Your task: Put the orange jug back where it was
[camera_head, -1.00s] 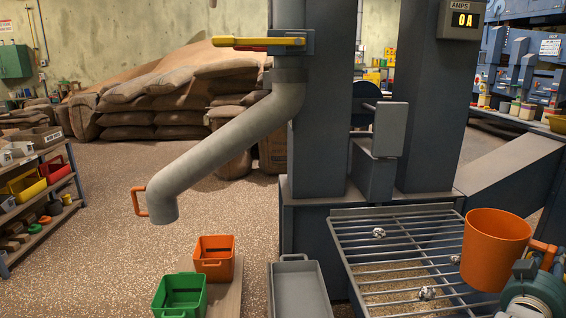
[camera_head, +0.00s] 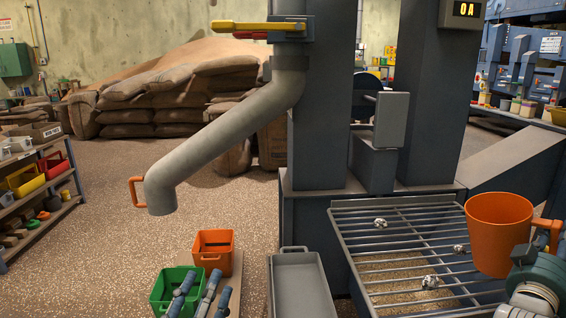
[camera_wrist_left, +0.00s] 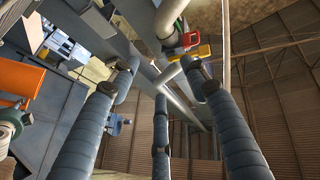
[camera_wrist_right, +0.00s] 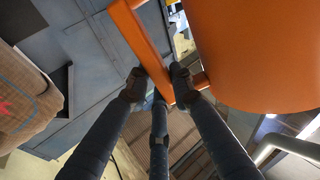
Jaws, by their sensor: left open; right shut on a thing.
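The orange jug (camera_head: 497,240) is upright at the right of the head view, in front of the right part of the metal grate. My right gripper (camera_head: 540,250) is beside it, shut on its handle. The right wrist view shows the fingers closed on the handle bar (camera_wrist_right: 146,45), with the jug body (camera_wrist_right: 255,50) at upper right. My left gripper (camera_head: 200,292) is open and empty, low in the head view, in front of the green bin. Its spread fingers show in the left wrist view (camera_wrist_left: 158,85). I cannot tell whether the jug touches the grate.
The slatted grate (camera_head: 390,241) holds a few small pale lumps. A grey tray (camera_head: 302,288), an orange bin (camera_head: 213,252) and a green bin (camera_head: 176,285) stand left of it. A grey spout (camera_head: 215,137) slants down above the bins. Shelves (camera_head: 40,213) stand far left.

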